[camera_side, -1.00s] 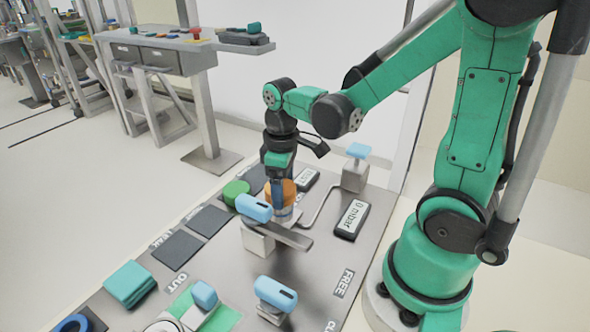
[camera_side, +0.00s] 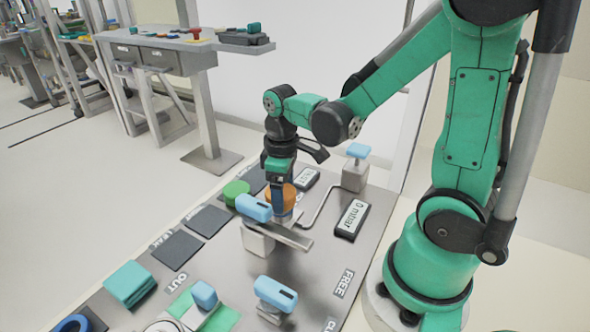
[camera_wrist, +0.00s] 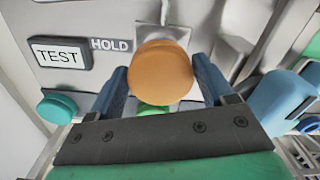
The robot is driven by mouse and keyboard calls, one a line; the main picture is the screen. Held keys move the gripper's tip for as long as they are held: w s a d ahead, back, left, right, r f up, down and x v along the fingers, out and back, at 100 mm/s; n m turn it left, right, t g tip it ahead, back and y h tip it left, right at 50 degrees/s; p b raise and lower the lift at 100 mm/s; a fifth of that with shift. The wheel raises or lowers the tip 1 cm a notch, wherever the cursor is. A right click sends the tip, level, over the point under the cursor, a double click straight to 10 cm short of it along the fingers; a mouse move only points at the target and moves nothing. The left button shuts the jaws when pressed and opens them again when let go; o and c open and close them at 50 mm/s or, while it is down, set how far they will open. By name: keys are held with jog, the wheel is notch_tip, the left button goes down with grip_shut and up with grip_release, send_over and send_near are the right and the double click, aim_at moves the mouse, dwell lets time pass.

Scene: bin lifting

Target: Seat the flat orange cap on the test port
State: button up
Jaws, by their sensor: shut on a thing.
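The flat orange cap (camera_wrist: 161,72) is between the two blue fingers of my gripper (camera_wrist: 163,86), one finger on each side. In the side view my gripper (camera_side: 278,205) points down, shut on the orange cap (camera_side: 288,195), at the test port near the far part of the bench. A pale piece of the port shows just below the cap, but the rest is hidden by the cap, my fingers and the blue-topped clamp. I cannot tell whether the cap touches the port or sits level on it.
A blue-topped clamp (camera_side: 254,207) stands close in front of my gripper. A green round piece (camera_side: 236,191) is to its left. A gauge reading 0 mbar (camera_side: 351,218) and a blue-topped post (camera_side: 356,168) are to the right. Dark pads (camera_side: 178,250) lie front left.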

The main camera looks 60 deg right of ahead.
jog(key=shift+f, duration=0.5)
dwell(0.9)
jog(key=o, duration=1.2)
jog(key=shift+r, duration=0.15)
jog(key=shift+r, duration=3.85)
